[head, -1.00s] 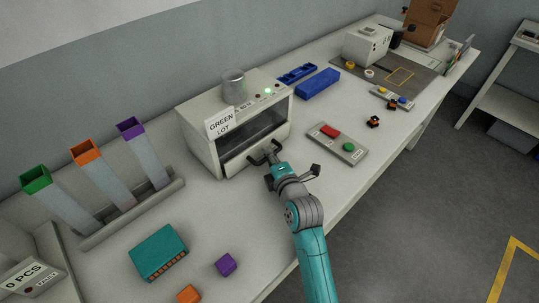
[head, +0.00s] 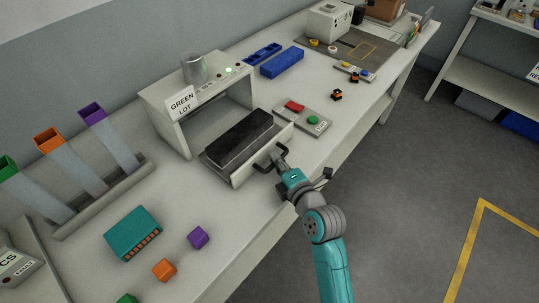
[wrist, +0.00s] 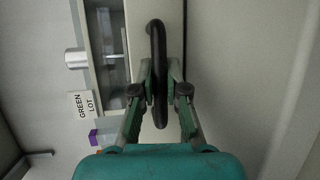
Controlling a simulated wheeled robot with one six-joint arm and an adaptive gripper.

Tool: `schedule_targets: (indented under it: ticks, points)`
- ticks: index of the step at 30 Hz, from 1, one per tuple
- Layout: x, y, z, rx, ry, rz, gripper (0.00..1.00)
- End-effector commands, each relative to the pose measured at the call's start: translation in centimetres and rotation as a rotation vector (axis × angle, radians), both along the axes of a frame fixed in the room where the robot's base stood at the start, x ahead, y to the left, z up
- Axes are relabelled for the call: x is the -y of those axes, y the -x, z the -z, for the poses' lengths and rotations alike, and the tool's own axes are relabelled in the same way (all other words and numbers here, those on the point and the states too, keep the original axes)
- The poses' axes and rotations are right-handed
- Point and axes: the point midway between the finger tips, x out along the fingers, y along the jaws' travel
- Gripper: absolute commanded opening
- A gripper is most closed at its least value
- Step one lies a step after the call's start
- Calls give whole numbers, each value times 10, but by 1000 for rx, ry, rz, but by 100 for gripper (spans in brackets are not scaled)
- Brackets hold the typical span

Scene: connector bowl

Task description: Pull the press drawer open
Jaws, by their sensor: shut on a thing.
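The press (head: 208,104) is a pale box with a "GREEN LOT" sign on its front. Its drawer (head: 240,174) is slid out of the front, with a dark block (head: 238,138) lying in it. The black drawer handle (head: 263,167) sticks out from the drawer front. My gripper (head: 279,160) is at the handle, at the drawer's right side. In the wrist view the two fingers (wrist: 160,88) are closed on the black bar of the handle (wrist: 158,45), one on each side. The fingertips partly hide the bar.
A teal box (head: 132,233), a purple cube (head: 198,237) and an orange cube (head: 164,270) lie at the front left. Blue trays (head: 282,62) stand behind. The table edge is close to my arm.

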Motion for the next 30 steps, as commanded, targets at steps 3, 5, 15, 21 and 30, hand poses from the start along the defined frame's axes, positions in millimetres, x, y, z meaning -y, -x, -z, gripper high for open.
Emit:
schedule_targets:
  ticks: [3, 5, 15, 21, 30]
  points:
    - [2, 2, 1, -2, 1, 0, 0]
    - [2, 2, 1, -2, 1, 0, 0]
    - [2, 2, 1, -2, 1, 0, 39]
    - [2, 1, 0, -1, 0, 0, 39]
    - [11, 17, -2, -2, 0, 1, 39]
